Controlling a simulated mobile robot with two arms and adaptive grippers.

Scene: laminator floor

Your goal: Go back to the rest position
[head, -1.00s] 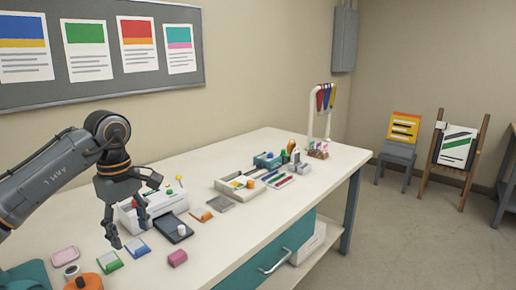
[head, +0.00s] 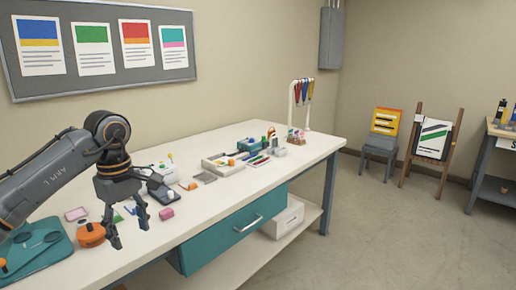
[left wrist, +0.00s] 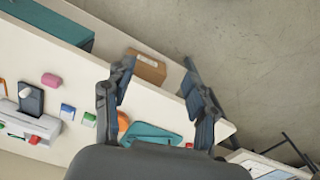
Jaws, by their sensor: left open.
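My left gripper (head: 128,232) hangs fingers-down in the head view, its two fingers spread and nothing between them. It appears over the near left part of the white worktable (head: 262,205). In the left wrist view my open gripper (left wrist: 158,100) shows both fingers apart, with the table's edge region and a brown box (left wrist: 147,67) beyond them. The gripper hides part of the small blocks behind it. My right gripper is in neither view.
A teal mat (head: 35,250) and an orange round object (head: 90,235) lie at the left. A pink block (head: 166,213), a tray (head: 222,163) and a tool rack (head: 299,105) stand along the table. A teal drawer (head: 235,232) sits below.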

